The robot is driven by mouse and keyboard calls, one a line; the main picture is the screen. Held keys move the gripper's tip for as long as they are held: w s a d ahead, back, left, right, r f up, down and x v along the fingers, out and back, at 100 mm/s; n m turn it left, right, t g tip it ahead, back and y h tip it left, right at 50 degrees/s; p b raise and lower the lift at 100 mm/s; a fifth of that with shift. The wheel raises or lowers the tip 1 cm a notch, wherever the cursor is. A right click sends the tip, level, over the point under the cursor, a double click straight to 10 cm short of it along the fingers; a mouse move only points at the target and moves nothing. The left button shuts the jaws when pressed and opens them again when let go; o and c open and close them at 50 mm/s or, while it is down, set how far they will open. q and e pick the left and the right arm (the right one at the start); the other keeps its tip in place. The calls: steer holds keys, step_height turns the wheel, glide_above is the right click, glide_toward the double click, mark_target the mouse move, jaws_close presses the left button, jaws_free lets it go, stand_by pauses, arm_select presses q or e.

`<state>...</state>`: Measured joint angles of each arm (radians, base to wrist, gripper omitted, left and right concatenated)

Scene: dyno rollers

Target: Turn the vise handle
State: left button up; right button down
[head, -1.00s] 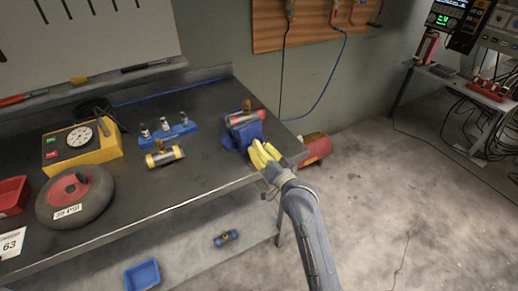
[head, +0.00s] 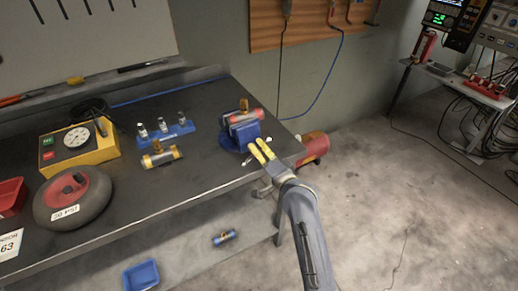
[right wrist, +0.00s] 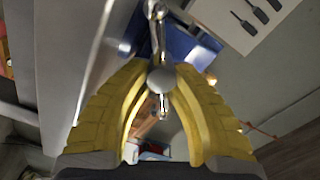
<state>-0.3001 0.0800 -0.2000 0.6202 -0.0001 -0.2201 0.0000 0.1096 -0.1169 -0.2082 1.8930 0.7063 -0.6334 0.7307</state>
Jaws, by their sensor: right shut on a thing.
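The blue vise (head: 228,141) stands at the right front corner of the workbench, with a red and grey cylinder (head: 243,117) in its jaws. The vise handle (head: 247,162) is a thin metal bar with rounded ends, partly covered by my fingers. My right gripper (head: 261,149) has yellow fingers and is shut on the handle at the vise's front. In the right wrist view, the metal handle (right wrist: 161,78) lies between the yellow fingers, with the blue vise (right wrist: 190,42) behind it. My left gripper is not in view.
A brass and grey cylinder (head: 161,156), a blue stand with metal fittings (head: 172,133), a yellow gauge box (head: 77,148) and a wheel (head: 75,200) stand left on the bench. A red tank (head: 314,148) is beyond the bench's right end. Floor at right is open.

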stand_by(0.8)
steer(key=c, duration=1.3)
jaws_free()
steer(key=shift+v, duration=5.95)
steer(key=shift+c, duration=0.2)
